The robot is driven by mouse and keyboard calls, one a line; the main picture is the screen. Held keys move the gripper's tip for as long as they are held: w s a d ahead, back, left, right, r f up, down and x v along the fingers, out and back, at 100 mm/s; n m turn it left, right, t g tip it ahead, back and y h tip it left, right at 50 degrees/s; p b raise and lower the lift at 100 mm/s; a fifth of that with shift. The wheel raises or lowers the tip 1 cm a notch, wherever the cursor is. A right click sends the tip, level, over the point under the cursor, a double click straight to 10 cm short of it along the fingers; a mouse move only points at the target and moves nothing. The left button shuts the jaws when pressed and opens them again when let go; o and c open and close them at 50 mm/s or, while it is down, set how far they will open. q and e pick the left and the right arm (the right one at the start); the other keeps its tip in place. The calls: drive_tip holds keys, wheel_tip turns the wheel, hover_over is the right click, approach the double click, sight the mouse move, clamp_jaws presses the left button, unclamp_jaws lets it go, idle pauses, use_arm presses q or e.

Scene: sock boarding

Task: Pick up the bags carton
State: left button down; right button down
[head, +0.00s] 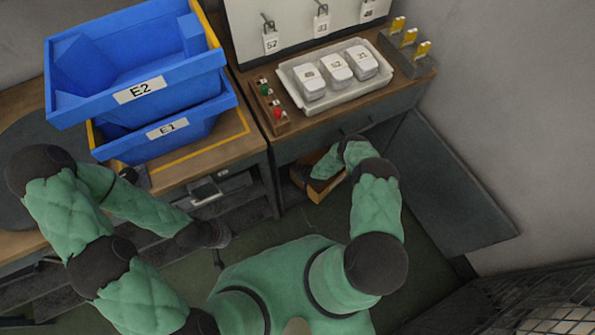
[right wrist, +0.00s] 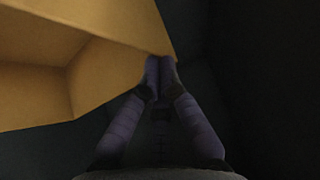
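The bags carton is an open, orange-brown box (head: 322,188) low down at the cupboard under the right-hand bench, partly hidden by my right forearm and hand. In the right wrist view its wall and open inside (right wrist: 75,75) fill the upper left. My right gripper (right wrist: 160,72) has its two fingertips close together at the carton's near corner edge, and looks shut on the wall there. My left gripper (head: 218,256) hangs away from the carton, in front of the left bench, with nothing seen in it. Its fingers are too small and dark to read.
Blue bins E2 (head: 137,92) and E1 (head: 165,132) are stacked on the left bench. A white tray (head: 345,98) with three white packs stands on the right bench, beside a small holder with green and red pieces (head: 270,106). A dark panel (head: 440,185) is at right.

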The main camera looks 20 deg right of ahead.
drive_tip(key=s, duration=0.2)
drive_tip(key=s+p, duration=0.1)
drive_tip(key=s, duration=0.1)
drive_tip(key=shift+d+f, duration=0.15)
drive_tip(key=shift+d, duration=0.05)
